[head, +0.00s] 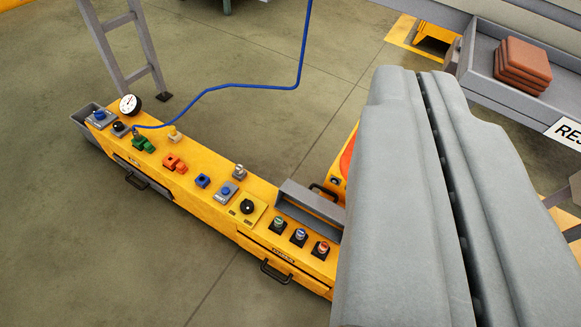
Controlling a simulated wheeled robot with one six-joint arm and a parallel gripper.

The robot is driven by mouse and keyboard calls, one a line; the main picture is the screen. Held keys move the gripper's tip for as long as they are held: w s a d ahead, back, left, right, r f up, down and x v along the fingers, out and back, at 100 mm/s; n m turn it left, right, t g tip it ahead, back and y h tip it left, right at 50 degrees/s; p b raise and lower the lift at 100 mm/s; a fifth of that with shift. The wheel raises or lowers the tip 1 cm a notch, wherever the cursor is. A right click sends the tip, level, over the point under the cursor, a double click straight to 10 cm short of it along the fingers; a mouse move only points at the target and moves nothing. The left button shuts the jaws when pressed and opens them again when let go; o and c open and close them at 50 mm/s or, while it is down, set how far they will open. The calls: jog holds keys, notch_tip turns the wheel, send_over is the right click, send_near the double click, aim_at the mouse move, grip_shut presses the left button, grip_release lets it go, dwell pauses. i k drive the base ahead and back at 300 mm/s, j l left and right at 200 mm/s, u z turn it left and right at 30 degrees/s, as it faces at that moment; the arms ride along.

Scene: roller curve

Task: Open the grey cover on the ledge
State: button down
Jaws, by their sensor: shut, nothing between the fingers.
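The yellow ledge (215,210) runs diagonally from the upper left to the lower middle. A grey cover (312,198) sits on its back edge, right of the black knob, with a dark handle (324,190) beside it. My gripper (421,76) fills the right side, large and close to the camera. Its two grey fingers are shut with only a thin dark seam between them, and it holds nothing. It hides the ledge's right end and appears to overlap the right side of the cover. I cannot tell whether the cover is raised.
A gauge (130,105), green (143,144) and orange (174,162) fittings, a black knob (247,206) and several buttons stand on the ledge. A blue hose (215,87) rises behind it. A grey bin (488,65) holds brown blocks (523,64). Floor in front is clear.

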aim_at(329, 211)
jog(key=i+j, duration=0.75)
jog(key=j, duration=0.15)
